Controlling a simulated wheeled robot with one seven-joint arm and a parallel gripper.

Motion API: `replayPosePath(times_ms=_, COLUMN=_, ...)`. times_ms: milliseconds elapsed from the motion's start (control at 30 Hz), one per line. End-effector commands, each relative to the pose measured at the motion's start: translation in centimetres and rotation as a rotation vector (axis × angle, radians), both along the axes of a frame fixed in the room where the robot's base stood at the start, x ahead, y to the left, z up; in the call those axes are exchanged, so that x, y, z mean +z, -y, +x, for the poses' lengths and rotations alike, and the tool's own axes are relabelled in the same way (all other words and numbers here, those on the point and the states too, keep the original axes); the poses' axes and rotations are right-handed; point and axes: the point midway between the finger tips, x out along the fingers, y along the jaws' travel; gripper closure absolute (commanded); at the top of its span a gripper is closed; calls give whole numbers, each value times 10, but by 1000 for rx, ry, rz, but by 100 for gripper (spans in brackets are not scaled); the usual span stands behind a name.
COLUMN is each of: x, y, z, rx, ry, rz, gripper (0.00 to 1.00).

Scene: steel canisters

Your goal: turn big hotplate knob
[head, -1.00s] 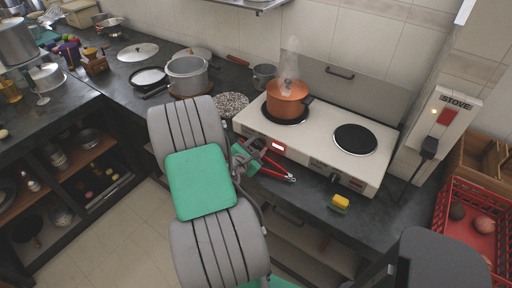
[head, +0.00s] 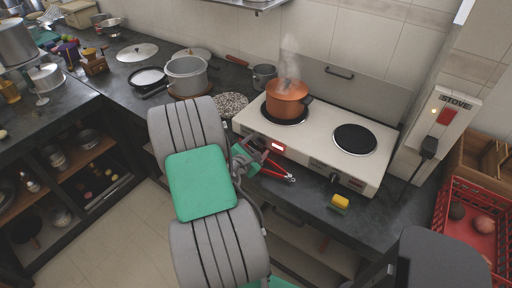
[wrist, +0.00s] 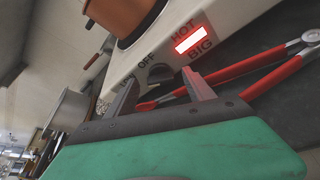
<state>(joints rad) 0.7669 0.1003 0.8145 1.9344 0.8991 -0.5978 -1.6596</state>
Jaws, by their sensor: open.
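The white hotplate (head: 318,172) stands on the dark counter with two black burners. Its big knob (wrist: 155,73) is a grey dial on the front panel in the wrist view, near the OFF, HOT and BIG lettering. The red HOT light (wrist: 188,39) is lit; it also shows in the head view (head: 277,146). My gripper (wrist: 163,93) is open, its two fingers pointing at the panel with the knob between and beyond them. I cannot tell whether they touch it. In the head view my gripper (head: 262,153) is at the front left of the hotplate and the big knob is not clearly visible.
A steaming copper pot (head: 287,99) sits on the left burner; the right burner (head: 355,139) is bare. Red-handled pliers (head: 276,172) lie close under my gripper. A grey pot (head: 187,77) stands to the left.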

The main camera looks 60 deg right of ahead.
Motion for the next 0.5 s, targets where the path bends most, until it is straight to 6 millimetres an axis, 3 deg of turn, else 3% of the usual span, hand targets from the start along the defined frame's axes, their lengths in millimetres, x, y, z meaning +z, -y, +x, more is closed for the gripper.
replayPosePath(times_ms=167, x=2, y=-7, z=1, rx=2, ry=0, rz=1, gripper=38)
replayPosePath(times_ms=500, x=23, y=-66, z=-1, rx=5, ry=-1, rz=1, gripper=38)
